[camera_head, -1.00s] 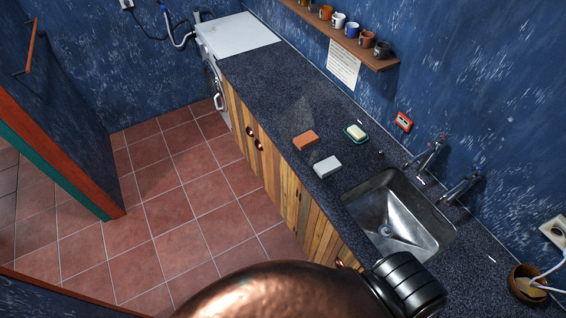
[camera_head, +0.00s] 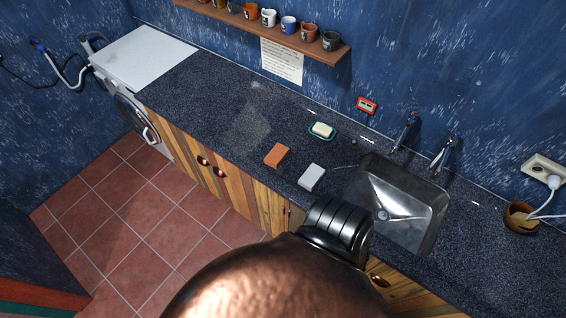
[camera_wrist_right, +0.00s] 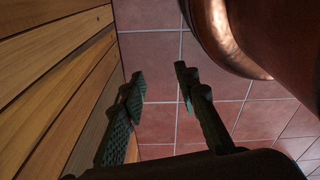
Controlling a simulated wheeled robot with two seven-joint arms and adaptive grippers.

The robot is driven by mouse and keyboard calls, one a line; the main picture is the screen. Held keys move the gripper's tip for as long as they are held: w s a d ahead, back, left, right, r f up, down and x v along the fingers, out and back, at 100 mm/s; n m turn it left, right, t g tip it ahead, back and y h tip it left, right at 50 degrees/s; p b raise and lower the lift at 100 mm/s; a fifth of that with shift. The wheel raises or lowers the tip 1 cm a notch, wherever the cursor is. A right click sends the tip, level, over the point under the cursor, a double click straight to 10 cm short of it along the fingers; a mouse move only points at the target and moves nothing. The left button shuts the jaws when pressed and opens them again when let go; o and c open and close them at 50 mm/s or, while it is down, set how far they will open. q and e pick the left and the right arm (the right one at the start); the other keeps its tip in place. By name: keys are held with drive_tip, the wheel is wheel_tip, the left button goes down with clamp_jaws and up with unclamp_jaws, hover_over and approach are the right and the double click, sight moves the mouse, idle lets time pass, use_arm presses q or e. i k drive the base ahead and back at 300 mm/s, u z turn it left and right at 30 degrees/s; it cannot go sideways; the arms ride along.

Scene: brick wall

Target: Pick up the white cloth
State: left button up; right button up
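A small white folded piece, which looks like the white cloth (camera_head: 311,177), lies on the dark speckled counter (camera_head: 205,105), just left of the sink. An orange block of similar size (camera_head: 277,155) lies beside it on the left, with a gap between them. My right gripper (camera_wrist_right: 160,82) shows in the right wrist view with its two dark fingers apart and nothing between them. It is above the tiled floor, beside the wooden cabinet fronts. The cloth is not in the right wrist view. My left gripper is not in view.
A metal sink (camera_head: 397,205) with two taps is right of the cloth. A soap dish (camera_head: 322,131) stands behind it. A shelf of mugs (camera_head: 300,38) hangs on the blue wall. My copper arm link covers the lower middle of the head view. The counter's left part is clear.

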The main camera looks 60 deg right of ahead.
sight(314, 173)
drive_tip(key=i, duration=0.35)
drive_tip(key=z, duration=3.05)
drive_tip(key=i, duration=0.5)
drive_tip(key=z, duration=0.1)
